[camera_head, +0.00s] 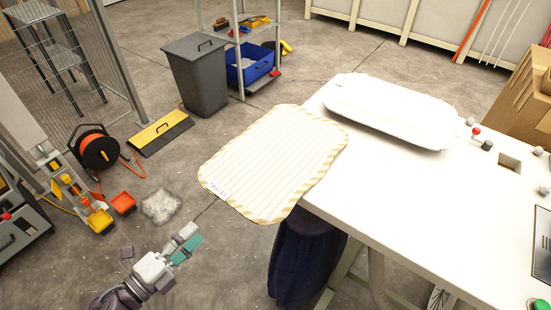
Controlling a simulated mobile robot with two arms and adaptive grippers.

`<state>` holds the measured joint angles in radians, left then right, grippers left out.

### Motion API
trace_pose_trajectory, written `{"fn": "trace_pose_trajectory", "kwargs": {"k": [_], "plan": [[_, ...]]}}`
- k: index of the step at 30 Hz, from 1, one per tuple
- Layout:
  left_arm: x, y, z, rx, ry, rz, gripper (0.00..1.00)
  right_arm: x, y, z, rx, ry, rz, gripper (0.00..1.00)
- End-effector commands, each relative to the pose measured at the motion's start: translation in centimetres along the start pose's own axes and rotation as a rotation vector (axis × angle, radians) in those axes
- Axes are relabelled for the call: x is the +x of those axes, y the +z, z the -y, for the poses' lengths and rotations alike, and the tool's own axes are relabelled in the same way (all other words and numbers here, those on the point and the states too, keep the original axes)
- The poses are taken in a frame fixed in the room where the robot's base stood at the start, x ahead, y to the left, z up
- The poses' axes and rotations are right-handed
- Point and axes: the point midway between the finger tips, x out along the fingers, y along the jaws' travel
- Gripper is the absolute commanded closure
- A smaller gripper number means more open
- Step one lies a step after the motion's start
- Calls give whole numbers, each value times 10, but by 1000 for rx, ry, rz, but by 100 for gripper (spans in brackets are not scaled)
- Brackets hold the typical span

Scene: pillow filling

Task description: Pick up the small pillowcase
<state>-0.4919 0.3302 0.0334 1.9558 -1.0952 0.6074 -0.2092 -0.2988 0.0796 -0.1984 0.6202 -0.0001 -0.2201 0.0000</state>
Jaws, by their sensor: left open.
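The small pillowcase (270,165) looks cream with thin stripes and a patterned border. It lies flat, with its right part on the white table and its left part reaching out past the table's left edge. A small dark label marks its lower left corner. My left gripper (188,243) is open and empty, below and left of the pillowcase and apart from it. My right gripper is not in view.
A plump white pillow (388,110) lies on the back of the white table (400,190). Small knobs (476,132) stand to its right. Dark blue cloth (303,262) hangs below the pillowcase. A grey bin (197,75) and cable reel (98,150) stand on the floor.

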Motion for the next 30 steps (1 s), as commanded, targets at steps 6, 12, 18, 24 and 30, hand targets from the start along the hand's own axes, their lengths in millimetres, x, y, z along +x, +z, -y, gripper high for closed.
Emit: {"fn": "trace_pose_trajectory", "kwargs": {"k": [6,12,18,24,30], "plan": [[23,1,2,-3,-3,2,54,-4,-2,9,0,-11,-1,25],[47,1,1,-5,-3,3,54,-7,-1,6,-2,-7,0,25],[71,1,2,-6,-3,4,54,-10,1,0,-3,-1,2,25],[95,1,2,-5,-2,4,54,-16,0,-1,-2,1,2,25],[114,1,0,-6,-1,4,54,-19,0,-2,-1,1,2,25]]}}
